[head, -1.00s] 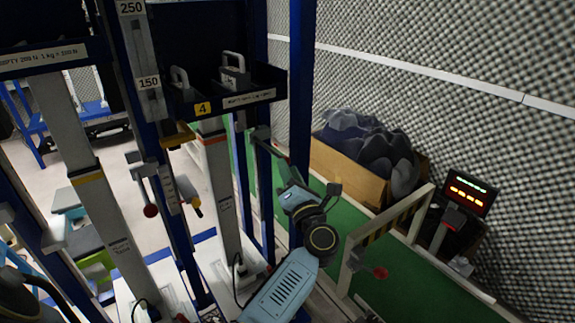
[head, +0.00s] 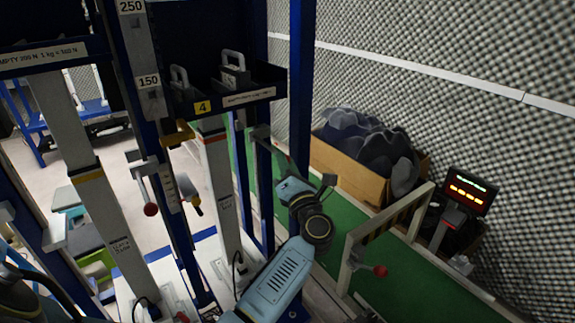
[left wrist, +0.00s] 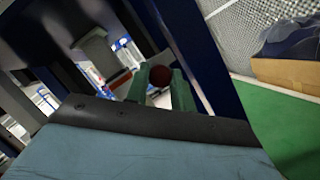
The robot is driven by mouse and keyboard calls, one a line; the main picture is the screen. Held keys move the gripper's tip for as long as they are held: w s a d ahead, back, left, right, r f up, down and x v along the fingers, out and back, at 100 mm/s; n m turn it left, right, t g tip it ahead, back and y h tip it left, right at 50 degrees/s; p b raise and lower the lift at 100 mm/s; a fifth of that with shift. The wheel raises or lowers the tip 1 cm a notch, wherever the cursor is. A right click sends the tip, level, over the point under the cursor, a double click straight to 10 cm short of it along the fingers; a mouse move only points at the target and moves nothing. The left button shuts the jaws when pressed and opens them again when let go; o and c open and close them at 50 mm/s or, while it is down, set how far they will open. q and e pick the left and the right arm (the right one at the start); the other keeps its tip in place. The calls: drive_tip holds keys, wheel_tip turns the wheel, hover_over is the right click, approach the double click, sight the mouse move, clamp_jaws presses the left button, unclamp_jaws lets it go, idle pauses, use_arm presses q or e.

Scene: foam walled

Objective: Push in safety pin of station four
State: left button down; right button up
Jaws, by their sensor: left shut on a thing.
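The station four rack carries a yellow label "4" (head: 202,107) on its dark weight tray in the head view. The safety pin's dark red round knob (left wrist: 159,77) shows in the left wrist view. My left gripper (left wrist: 159,88) has its two green fingers on either side of this knob and is shut on it. In the head view my light-blue left arm reaches up from the bottom, and its fingers are hidden around the blue post (head: 301,90). The pin's shaft and its hole are hidden, so I cannot tell how deep it sits. My right gripper is out of view.
Another red knob (head: 151,209) hangs on the rack left of station four. A cardboard box (head: 348,172) with dark foam stands behind on the green floor strip. A barrier (head: 392,222) and a small lit display (head: 468,188) are at right.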

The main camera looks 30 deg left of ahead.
use_arm(q)
drive_tip(key=a, duration=0.1)
drive_tip(key=w+a, duration=0.1)
drive_tip(key=a, duration=0.2)
drive_tip(key=shift+w+b, duration=0.4)
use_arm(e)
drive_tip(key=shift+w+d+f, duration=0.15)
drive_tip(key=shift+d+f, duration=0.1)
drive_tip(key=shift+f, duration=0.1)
use_arm(q)
drive_tip(key=c, duration=1.5)
unclamp_jaws()
drive_tip(key=shift+o, duration=0.2)
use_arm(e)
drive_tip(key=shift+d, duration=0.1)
use_arm(q)
drive_tip(key=v, duration=1.3)
drive_tip(key=shift+d+b, duration=0.15)
drive_tip(key=shift+b, duration=0.15)
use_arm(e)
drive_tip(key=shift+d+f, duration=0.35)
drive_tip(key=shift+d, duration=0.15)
use_arm(q)
drive_tip(key=shift+s, duration=0.1)
